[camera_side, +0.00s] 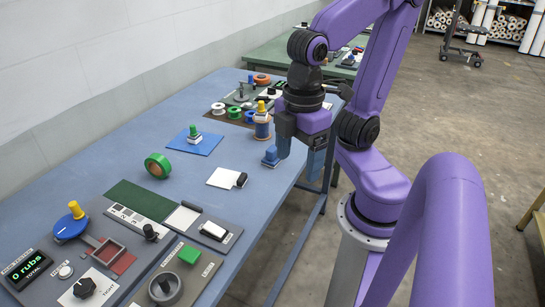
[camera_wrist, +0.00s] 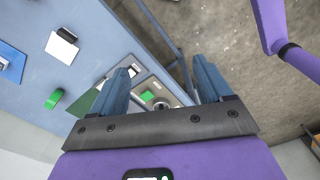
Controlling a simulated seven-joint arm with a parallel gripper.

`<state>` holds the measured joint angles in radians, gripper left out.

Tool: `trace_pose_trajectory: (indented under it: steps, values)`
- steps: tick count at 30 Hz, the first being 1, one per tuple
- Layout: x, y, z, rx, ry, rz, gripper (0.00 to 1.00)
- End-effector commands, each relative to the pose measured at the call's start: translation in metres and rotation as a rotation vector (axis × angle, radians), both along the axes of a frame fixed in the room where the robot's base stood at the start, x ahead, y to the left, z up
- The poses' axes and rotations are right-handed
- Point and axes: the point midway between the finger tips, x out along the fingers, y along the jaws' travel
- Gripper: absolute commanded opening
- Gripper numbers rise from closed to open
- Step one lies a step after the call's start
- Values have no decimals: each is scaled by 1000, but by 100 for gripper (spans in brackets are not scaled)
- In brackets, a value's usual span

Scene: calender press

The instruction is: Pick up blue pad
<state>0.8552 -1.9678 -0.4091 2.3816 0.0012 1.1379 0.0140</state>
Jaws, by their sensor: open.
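A small blue block (camera_side: 270,157), which looks like the blue pad, sits near the right edge of the blue-grey table in the side view. A flat blue mat (camera_side: 207,146) lies farther left with a green-knobbed stamp (camera_side: 193,134) on it; the mat also shows at the left of the wrist view (camera_wrist: 11,66). My gripper (camera_side: 300,168) is open and points down just right of the block, close to the table edge. I cannot tell whether the near finger touches the block. In the wrist view, nothing is held between the fingers (camera_wrist: 165,85), and the block is not visible.
A white card (camera_side: 222,178) with a black roller lies in front of the block. A tan and blue spool (camera_side: 263,131) stands behind it. The table's right edge drops to the floor.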

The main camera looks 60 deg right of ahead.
Motion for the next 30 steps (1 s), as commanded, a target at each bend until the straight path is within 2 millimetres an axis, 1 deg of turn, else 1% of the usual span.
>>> trace_pose_trajectory:
  steps: [1,8,11,14,18,21,27,30]
  values:
    - [6,0,4,5,-13,-16,79]
    - [54,-2,0,32,-123,-133,79]
    - [78,-6,-1,44,-180,-188,79]
    - [107,-13,-1,55,-250,-251,79]
    - [150,-30,1,67,-360,-341,79]
    - [178,-46,4,68,-438,-398,79]
    - [225,-85,10,62,-581,-492,79]
    - [244,-106,13,52,-645,-530,79]
